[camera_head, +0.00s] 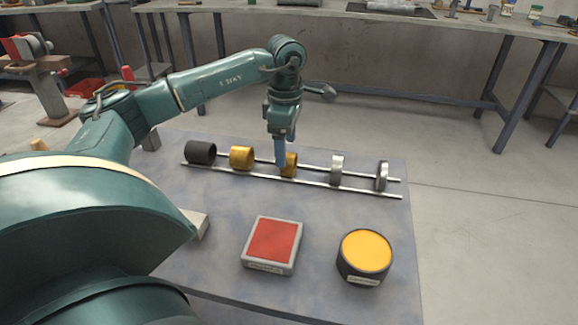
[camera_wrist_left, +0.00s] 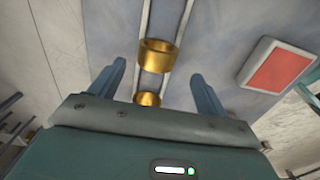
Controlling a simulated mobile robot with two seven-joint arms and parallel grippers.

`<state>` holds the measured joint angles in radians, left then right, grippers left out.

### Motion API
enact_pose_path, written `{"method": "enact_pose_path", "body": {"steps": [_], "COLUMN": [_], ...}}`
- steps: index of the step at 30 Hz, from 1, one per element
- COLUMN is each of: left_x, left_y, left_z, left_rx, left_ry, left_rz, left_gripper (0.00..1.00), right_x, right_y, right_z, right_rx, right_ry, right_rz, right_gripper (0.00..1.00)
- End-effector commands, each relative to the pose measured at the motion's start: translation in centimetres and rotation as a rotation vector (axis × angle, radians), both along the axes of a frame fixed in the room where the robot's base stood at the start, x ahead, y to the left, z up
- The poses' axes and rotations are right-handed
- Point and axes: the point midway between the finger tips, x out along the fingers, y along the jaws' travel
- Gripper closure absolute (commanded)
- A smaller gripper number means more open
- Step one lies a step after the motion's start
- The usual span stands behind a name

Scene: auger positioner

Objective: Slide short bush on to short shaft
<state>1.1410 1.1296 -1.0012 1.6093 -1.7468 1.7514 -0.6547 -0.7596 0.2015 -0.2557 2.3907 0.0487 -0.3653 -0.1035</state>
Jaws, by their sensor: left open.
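My left gripper (camera_head: 281,160) points down over the rack, its blue fingers at a short gold bush (camera_head: 291,166) that they partly hide. Another gold bush (camera_wrist_left: 148,98) shows lower, partly hidden by the gripper body. I cannot tell whether the fingers touch the bush. A longer gold bush (camera_head: 242,157) stands to the left. I cannot make out which part is the short shaft. My right gripper is not in view.
The bushes rest on two parallel silver rods (camera_head: 330,187) on a grey table (camera_head: 200,225). A red pad (camera_head: 272,240) and a yellow-topped round pad (camera_head: 366,252) stand nearer me.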

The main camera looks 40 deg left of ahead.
Motion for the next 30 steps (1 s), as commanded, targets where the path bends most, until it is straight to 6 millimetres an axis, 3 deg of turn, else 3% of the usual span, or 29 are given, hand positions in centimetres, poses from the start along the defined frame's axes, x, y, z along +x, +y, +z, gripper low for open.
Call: {"method": "enact_pose_path", "body": {"steps": [12, 20, 30], "left_x": [0.6, 0.6, 0.6], "left_y": [-0.2, -0.2, -0.2], "left_z": [-5.0, -5.2, -5.2], "left_rx": [-0.001, 0.000, 0.000], "left_ry": [0.003, 0.001, 0.001], "left_rz": [-0.001, 0.000, 0.000], "left_gripper": [0.24, 0.25, 0.52], "right_x": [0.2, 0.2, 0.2], "right_y": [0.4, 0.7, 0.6], "right_z": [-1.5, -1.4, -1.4], "right_rx": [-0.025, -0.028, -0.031], "right_ry": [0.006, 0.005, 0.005], "right_rz": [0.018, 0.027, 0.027], "right_gripper": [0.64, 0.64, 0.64]}}
